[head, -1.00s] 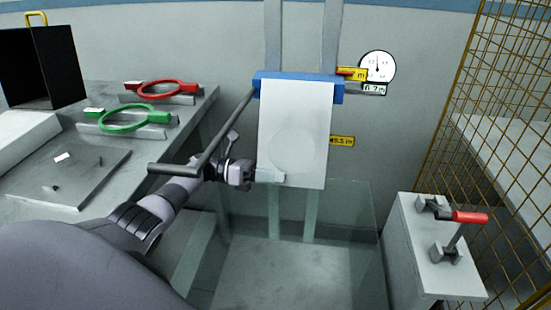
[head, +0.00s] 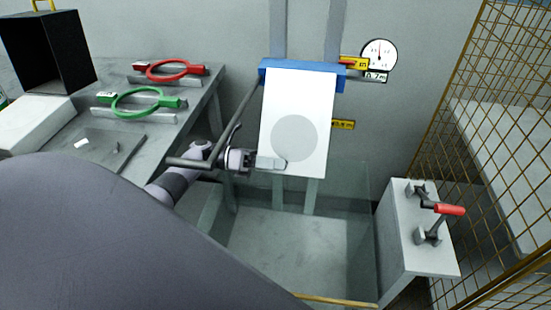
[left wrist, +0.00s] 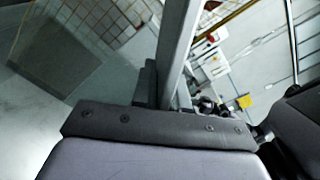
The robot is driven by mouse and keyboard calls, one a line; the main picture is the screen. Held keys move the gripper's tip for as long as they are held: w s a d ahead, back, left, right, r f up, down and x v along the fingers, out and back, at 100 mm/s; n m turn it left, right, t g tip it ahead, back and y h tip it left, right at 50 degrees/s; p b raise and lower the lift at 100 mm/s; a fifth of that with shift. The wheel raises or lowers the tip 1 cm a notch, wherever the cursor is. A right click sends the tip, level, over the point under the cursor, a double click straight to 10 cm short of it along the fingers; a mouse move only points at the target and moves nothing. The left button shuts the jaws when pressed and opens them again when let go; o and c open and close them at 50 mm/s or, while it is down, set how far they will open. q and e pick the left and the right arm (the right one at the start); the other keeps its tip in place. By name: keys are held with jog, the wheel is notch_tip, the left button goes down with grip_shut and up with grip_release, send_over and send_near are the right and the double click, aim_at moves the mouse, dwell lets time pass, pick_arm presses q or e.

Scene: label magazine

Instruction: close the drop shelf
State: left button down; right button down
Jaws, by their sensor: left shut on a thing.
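The drop shelf (head: 300,100) is a white panel with a grey disc on its face. It hangs steeply from a blue bar (head: 300,71) on the wall posts. My left gripper (head: 270,162) is at the shelf's lower left edge, shut on it, with a pale finger lying over its face. In the left wrist view a long pale strip rises from my gripper (left wrist: 165,95); whether it is the shelf's edge is hard to tell. My right gripper is not in view.
A grey rod with a crossbar (head: 192,163) slants from the blue bar beside my gripper. A bench (head: 190,95) with a red ring (head: 170,70) and a green ring (head: 148,101) stands left. A white box with a red-handled clamp (head: 450,210) and a mesh fence (head: 470,120) are right.

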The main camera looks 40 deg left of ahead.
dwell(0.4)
pick_arm(q)
jog(key=c, duration=1.2)
grip_release()
jog(key=shift+c, duration=0.2)
jog(key=shift+s, duration=0.1)
